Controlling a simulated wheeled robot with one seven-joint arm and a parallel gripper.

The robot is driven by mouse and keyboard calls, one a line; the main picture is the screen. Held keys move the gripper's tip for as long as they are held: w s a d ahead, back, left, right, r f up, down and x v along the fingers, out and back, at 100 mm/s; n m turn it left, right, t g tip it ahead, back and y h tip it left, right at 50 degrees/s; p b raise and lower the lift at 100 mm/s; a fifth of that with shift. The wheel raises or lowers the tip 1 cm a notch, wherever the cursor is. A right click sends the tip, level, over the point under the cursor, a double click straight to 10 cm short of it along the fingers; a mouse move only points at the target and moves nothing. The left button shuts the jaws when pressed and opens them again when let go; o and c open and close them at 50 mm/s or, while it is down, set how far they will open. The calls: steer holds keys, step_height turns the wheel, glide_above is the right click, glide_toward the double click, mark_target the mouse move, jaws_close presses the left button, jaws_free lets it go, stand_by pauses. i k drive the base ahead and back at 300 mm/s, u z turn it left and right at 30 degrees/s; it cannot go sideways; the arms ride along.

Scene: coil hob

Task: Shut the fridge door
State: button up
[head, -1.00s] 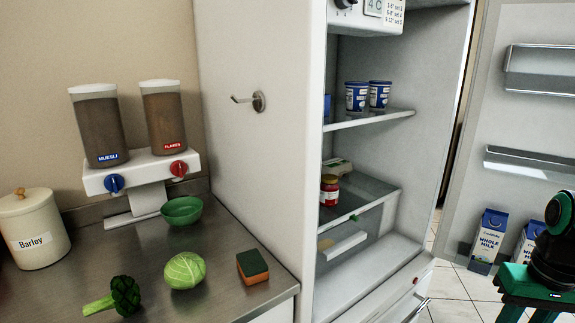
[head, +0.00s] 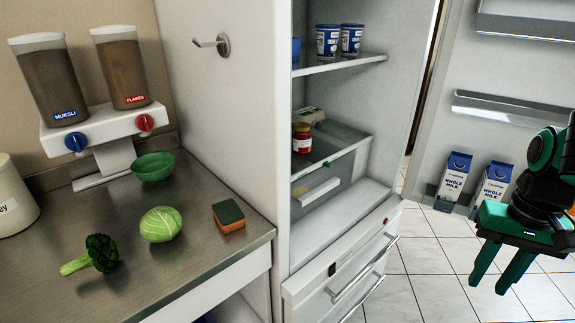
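The fridge (head: 240,120) stands in the middle of the head view with its compartment exposed. Its door (head: 430,140) is swung wide open at the right, its inner side with metal shelves facing me. Two whole milk cartons (head: 454,180) stand on the low door shelf. My gripper (head: 499,285) is at the lower right, in front of the door and apart from it as far as I can see. Its two green fingers point down and are spread with nothing between them. The door's top and outer edge are out of frame.
Inside the fridge are blue-and-white tubs (head: 327,41) and a red jar (head: 302,138). Drawers (head: 340,270) sit below. Tiled floor (head: 400,290) is free.

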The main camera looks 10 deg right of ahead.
mark_target(498, 80)
steer(key=z, duration=0.05)
steer(key=k, duration=0.5)
steer(key=z, duration=2.15)
steer(key=i, duration=2.95)
